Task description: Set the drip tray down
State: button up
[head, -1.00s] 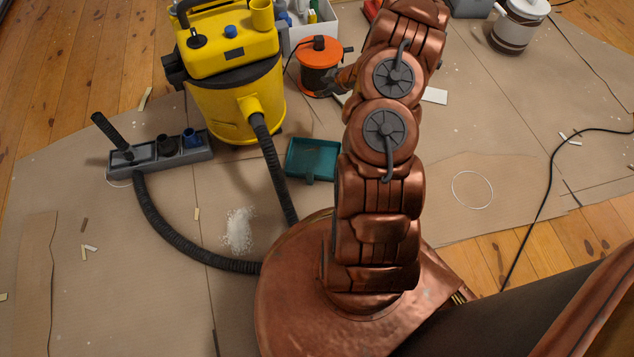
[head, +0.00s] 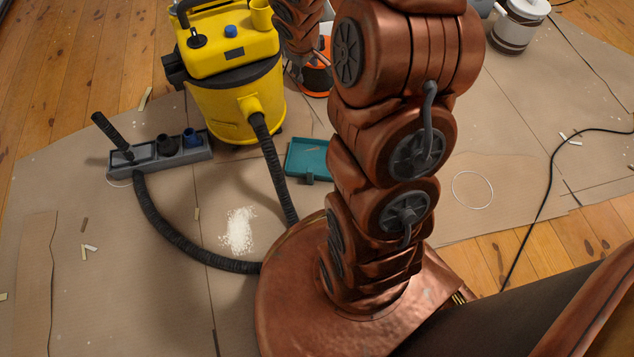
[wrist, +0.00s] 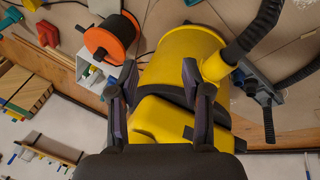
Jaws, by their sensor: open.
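The teal drip tray (head: 300,158) lies flat on the brown dropcloth in the head view, right of the vacuum hose. My arm hides its right end. A thin light strip shows in it. My gripper (wrist: 159,70) is open and empty in the wrist view. Its two dark fingers are spread in front of the yellow vacuum (wrist: 168,125). In the head view the end of my arm is up beside the vacuum and in front of the orange reel, apart from the tray; the fingertips are hard to make out there.
The yellow vacuum (head: 235,105) stands left of the tray, its black hose (head: 275,165) curving to a grey nozzle holder (head: 160,155). The orange reel (head: 317,80) is behind the tray. White powder (head: 238,230) lies in front. The dropcloth at left (head: 130,270) is mostly clear.

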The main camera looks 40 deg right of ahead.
jog(key=s+a+r+g+y, duration=0.1)
jog(key=s+a+r+g, duration=0.1)
jog(key=s+a, duration=0.5)
jog(key=s+a+r+m+g+y, duration=0.1)
jog(key=s+a+r, duration=0.3)
jog(key=s, duration=1)
jog(key=s+a+r+m+g+y, duration=0.1)
jog(key=s+a+r+g, duration=0.2)
jog(key=s+a, duration=0.7)
jog(key=shift+s+r+g, duration=0.15)
jog(key=shift+s+g, duration=0.15)
jog(key=shift+s, duration=0.5)
jog(key=shift+a, duration=0.1)
notch_tip(320, 180, up, 41)
jog(key=t+p, duration=0.1)
jog(key=p, duration=3.8)
jog(key=shift+w+m+t, duration=0.3)
jog(key=shift+w, duration=0.05)
jog(key=shift+f, duration=0.2)
